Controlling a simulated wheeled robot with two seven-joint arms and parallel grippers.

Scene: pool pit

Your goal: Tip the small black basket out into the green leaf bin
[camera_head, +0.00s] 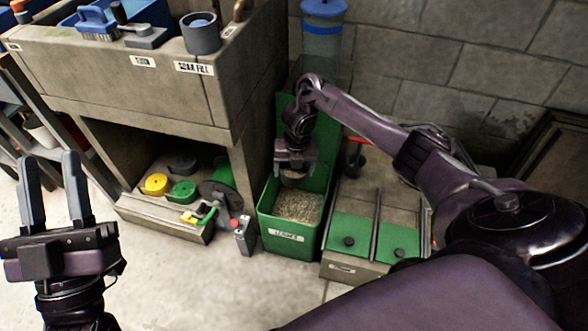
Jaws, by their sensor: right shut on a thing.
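The green leaf bin (267,226) stands on the floor in the middle, with a white label on its front and tan leaf litter inside. My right gripper (294,168) reaches down over the back part of the bin. It is shut on a small dark round thing (294,181), which looks like the small black basket. The gripper hides most of it, and I cannot tell how far it is tilted or what is in it. My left gripper (54,188) is at the lower left, open and empty, fingers pointing up, far from the bin.
A concrete bench (120,90) stands left of the bin, with a grey cup (200,35) on top and colored discs (180,190) on its low shelf. A box with green lids (375,236) stands close right of the bin. A blue-topped cylinder (323,35) is behind. Floor in front is clear.

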